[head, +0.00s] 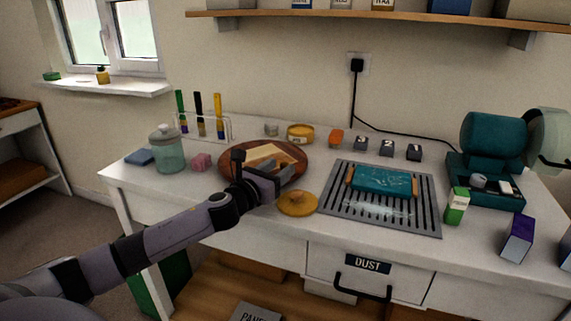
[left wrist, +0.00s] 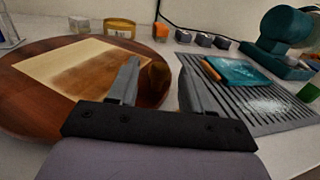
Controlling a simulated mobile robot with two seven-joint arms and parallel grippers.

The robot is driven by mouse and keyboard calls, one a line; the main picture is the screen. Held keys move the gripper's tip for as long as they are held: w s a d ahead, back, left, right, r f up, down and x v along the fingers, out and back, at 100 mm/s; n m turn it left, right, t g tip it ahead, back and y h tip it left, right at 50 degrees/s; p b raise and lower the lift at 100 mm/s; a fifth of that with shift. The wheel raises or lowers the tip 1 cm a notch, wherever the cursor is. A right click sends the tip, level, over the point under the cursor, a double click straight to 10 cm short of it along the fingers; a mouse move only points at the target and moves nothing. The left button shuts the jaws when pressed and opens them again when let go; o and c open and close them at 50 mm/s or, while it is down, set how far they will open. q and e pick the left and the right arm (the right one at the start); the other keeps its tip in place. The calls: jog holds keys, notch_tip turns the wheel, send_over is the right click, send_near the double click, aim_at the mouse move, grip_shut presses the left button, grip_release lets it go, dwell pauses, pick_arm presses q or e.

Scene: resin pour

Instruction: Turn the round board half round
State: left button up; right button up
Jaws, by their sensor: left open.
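The round board (head: 299,160) is a dark brown wooden disc at the left of the white worktop, with a pale tan square panel (head: 266,153) on top. In the left wrist view the board (left wrist: 28,112) fills the left side, and the panel (left wrist: 70,65) is partly stained brown. My left gripper (head: 262,168) is open at the board's near right edge, its fingers apart. Between the fingers, a dark brown rounded part shows in the left wrist view; I cannot tell whether it belongs to the board or touches a finger. My right gripper is not in view.
A yellow disc (head: 298,204) lies just right of my left gripper. A slotted grey tray (head: 428,207) with a teal piece (head: 383,180) is further right.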

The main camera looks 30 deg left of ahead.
aim_at(285, 164)
pick_arm(q)
jog(key=shift+w, duration=1.65)
grip_shut()
